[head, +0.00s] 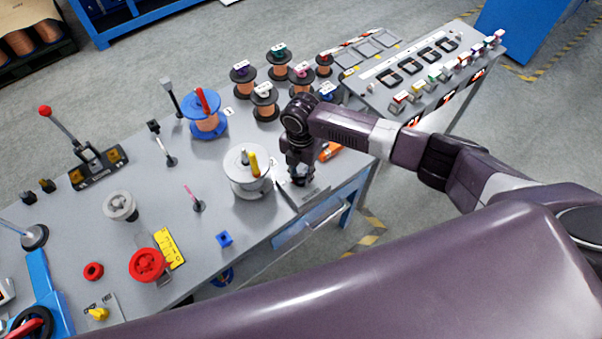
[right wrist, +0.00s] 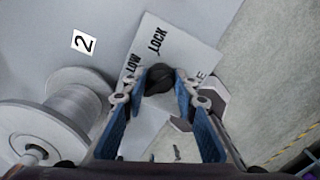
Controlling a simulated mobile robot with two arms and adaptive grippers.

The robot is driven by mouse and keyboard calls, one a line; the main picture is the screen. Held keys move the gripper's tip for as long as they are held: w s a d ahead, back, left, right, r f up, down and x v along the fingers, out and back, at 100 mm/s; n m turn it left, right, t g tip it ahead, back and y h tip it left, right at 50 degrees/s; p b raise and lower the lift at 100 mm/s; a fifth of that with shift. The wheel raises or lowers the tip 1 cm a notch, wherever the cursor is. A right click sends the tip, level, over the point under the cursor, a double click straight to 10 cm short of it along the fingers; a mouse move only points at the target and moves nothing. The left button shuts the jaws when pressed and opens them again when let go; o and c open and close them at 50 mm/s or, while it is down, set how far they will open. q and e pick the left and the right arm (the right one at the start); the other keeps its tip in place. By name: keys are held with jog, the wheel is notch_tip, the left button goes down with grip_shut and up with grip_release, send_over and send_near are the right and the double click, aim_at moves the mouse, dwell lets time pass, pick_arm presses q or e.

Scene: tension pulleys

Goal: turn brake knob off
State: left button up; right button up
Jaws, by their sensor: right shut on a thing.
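The brake knob (right wrist: 160,78) is a small black knob on a light plate (right wrist: 185,45) at the table's corner. The plate carries the words "LOW" and "LOCK" and a partly covered word ending in "E". My right gripper (right wrist: 160,88) has its two blue-padded fingers on either side of the knob and is shut on it. In the head view my right gripper (head: 297,175) points down at the plate (head: 312,192) and hides the knob. Which word the knob points at cannot be told. My left gripper is not in view.
A grey spool (head: 248,172) with a yellow handle stands close left of my right gripper. A blue spool (head: 204,115) and several copper-wire spools stand behind. An orange item (head: 330,151) lies just right of the gripper. A button panel (head: 410,70) is at the back right.

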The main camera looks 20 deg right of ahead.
aim_at(300, 176)
jog(key=shift+s+a, duration=0.1)
jog(key=shift+a, duration=0.05)
jog(key=o, duration=1.2)
jog(key=shift+c, duration=0.2)
jog(key=shift+r, duration=0.1)
notch_tip(300, 176, up, 12)
